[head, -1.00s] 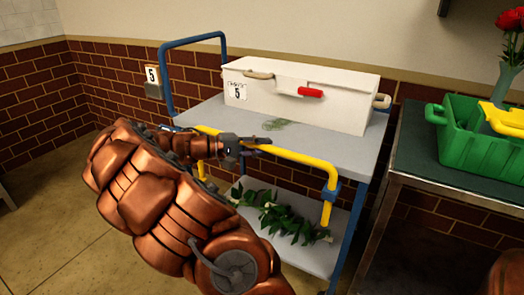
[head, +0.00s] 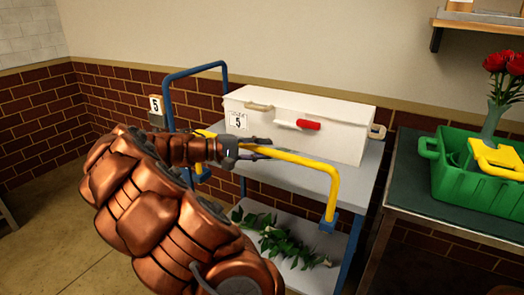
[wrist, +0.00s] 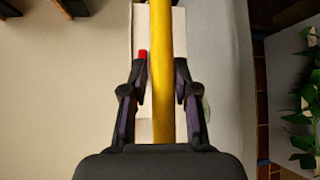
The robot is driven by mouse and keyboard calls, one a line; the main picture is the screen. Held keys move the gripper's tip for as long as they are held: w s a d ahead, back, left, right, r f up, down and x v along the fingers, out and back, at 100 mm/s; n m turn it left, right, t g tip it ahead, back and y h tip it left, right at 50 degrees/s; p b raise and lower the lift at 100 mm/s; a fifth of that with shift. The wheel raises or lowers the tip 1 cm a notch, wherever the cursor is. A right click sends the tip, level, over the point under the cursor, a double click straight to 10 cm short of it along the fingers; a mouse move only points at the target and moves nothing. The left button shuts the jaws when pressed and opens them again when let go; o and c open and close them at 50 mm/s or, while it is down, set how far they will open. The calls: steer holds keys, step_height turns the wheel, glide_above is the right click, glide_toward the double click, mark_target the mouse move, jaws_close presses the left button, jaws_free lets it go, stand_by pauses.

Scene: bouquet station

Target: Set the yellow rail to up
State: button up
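The yellow rail (head: 292,158) runs along the front of the grey cart. Its bar stands above the cart's top shelf edge, and its right leg runs down into a blue bracket (head: 328,223). My gripper (head: 270,149) is at the left part of the bar, with one finger above and one below it in the head view. In the wrist view the rail (wrist: 161,60) passes between the fingertips (wrist: 161,82), with a narrow gap showing on each side. The gripper is part open around the rail.
A white box (head: 350,132) with a red handle sits on the cart's top shelf. Leafy greens (head: 285,245) lie on the lower shelf. A green crate (head: 455,185) and a vase of red flowers (head: 497,115) stand on the right table. The floor at left is clear.

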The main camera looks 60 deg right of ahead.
steer(key=o, duration=0.4)
steer(key=shift+r, duration=0.1)
steer(key=v, duration=1.2)
stand_by(0.4)
steer(key=s+a+r+n+t+y+p, duration=0.1)
steer(key=s+a+r+t+y+p, duration=0.3)
steer(key=s+a+r+p, duration=0.55)
steer(key=s+a+n+t+y+p, duration=0.1)
steer(key=s+a+p, duration=0.3)
steer(key=a, duration=0.4)
steer(key=s+a+r+n+t+y+p, duration=0.1)
steer(key=s+a+n+t+y+p, duration=0.1)
steer(key=a+p, duration=0.5)
steer(key=s+a+r+n+t+y+p, duration=0.1)
steer(key=s+a+n+t+y+p, duration=0.1)
steer(key=s+a+y+p, duration=0.3)
steer(key=s+a+n+p, duration=0.1)
steer(key=a, duration=0.3)
steer(key=shift+a, duration=0.15)
